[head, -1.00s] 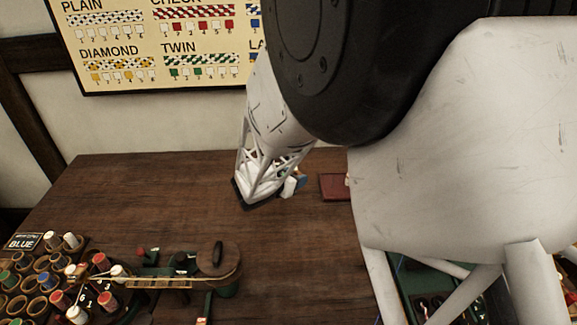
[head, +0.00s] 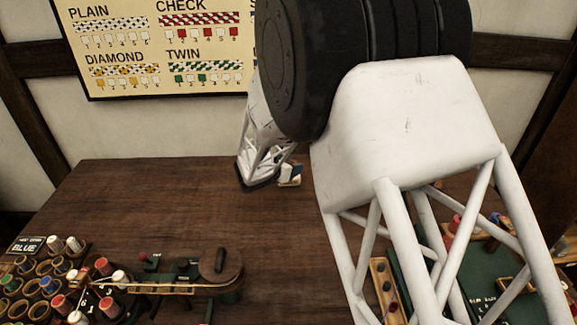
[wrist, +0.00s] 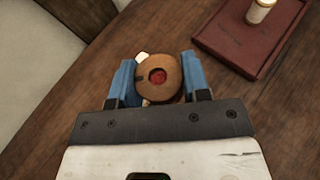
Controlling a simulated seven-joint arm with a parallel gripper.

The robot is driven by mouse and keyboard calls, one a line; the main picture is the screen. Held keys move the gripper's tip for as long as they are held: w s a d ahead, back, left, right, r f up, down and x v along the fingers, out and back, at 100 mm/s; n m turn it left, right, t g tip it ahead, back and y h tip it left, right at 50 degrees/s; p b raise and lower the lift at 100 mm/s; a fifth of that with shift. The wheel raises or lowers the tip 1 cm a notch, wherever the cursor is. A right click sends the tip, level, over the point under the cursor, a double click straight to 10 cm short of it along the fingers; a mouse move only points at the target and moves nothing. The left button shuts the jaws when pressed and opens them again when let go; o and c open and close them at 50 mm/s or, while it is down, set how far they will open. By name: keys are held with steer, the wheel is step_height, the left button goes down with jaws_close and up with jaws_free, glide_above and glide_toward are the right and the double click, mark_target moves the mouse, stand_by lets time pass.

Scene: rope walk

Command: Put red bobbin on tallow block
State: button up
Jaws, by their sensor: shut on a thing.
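The red bobbin (wrist: 157,76) is seen end-on in the wrist view, a round wooden flange with a red centre. My gripper (wrist: 158,64) has its blue fingers on either side of it and is shut on it. In the head view my gripper (head: 291,173) is over the far part of the table. A pale piece (wrist: 142,58) shows just past the bobbin's upper left edge; it may be the tallow block, mostly hidden. I cannot tell whether the bobbin touches it.
A dark red tray (wrist: 245,44) holding a pale bobbin (wrist: 261,10) lies to the upper right in the wrist view. A rack of bobbins (head: 60,285) and a green device with a round wooden top (head: 221,265) stand at the front left. The table's left middle is bare.

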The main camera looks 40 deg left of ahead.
steer(key=shift+w+a+f, duration=0.15)
steer(key=shift+w+a, duration=0.75)
steer(key=shift+a, duration=0.25)
steer(key=shift+w+a+f, duration=0.1)
steer(key=shift+w+a, duration=0.75)
steer(key=shift+a, duration=0.25)
steer(key=shift+f, duration=1.8)
steer(key=shift+f, duration=0.1)
steer(key=o, duration=0.9)
steer(key=v, duration=1.2)
